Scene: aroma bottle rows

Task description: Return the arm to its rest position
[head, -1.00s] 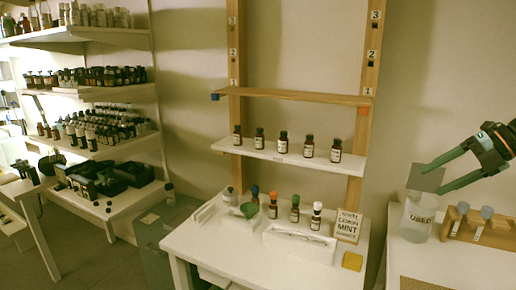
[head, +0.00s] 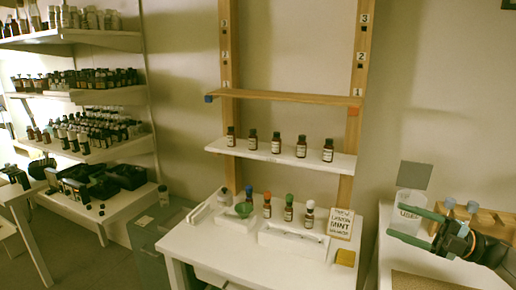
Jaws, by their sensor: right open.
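My right gripper (head: 396,221) is at the right of the head view, low over the side table. Its two green fingers are spread apart, point left and hold nothing. In the picture they overlap a clear jar labelled "USED" (head: 401,213); I cannot tell if they touch it. A grey square (head: 414,175) shows above the jar's mouth. My left gripper is not in view.
A wooden holder with blue-topped items (head: 485,219) stands behind my right gripper. Left of it is a white table (head: 200,247) with bottles, a tray and a sign (head: 341,224). Several brown bottles stand on the white wall shelf (head: 245,149).

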